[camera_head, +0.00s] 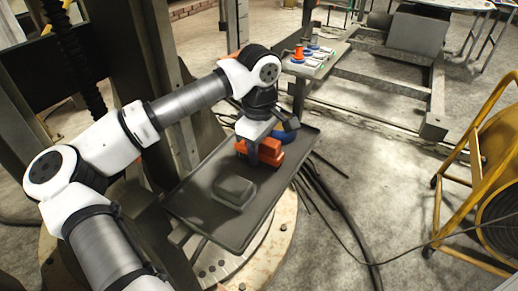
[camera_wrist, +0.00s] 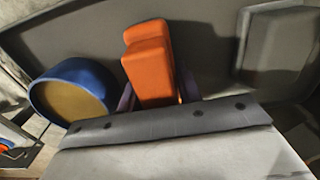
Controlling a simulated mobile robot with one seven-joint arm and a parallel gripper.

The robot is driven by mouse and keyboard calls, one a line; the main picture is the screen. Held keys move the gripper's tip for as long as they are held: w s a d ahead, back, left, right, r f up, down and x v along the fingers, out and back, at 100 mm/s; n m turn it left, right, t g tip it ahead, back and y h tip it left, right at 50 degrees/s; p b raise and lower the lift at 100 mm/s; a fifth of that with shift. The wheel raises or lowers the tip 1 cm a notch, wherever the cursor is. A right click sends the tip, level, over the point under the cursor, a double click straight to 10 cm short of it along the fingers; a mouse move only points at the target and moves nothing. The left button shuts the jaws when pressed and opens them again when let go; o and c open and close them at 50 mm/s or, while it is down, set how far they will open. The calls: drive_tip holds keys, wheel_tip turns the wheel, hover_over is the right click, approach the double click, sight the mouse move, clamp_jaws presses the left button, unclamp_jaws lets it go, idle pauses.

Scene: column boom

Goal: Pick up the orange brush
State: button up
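The orange brush (camera_wrist: 150,65) is a blocky orange piece in the middle of the wrist view. In the head view the orange brush (camera_head: 268,151) lies on the dark grey tray (camera_head: 190,202), directly under my gripper (camera_head: 252,150). My gripper is low at the tray, pointing down. In the wrist view my gripper (camera_wrist: 158,92) has one purplish finger on each side of the brush, with narrow gaps showing beside it. It looks open around the brush. The fingertips are mostly hidden by the gripper body and the brush.
A blue round thing with a tan face (camera_wrist: 72,93) stands close left of the brush in the wrist view. A grey rectangular block (camera_head: 233,191) lies on the tray. A bench (camera_head: 318,60) with small items is behind. A yellow frame (camera_head: 490,140) stands right. Cables lie beside the tray.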

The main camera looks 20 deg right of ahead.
drive_tip(key=shift+c, duration=1.4)
wheel_tip(320, 180, up, 10)
drive_tip(key=shift+r+p, duration=0.1)
drive_tip(key=shift+p, duration=0.4)
drive_tip(key=o, duration=0.4)
drive_tip(key=shift+c, duration=1.1)
drive_tip(key=shift+w, duration=0.1)
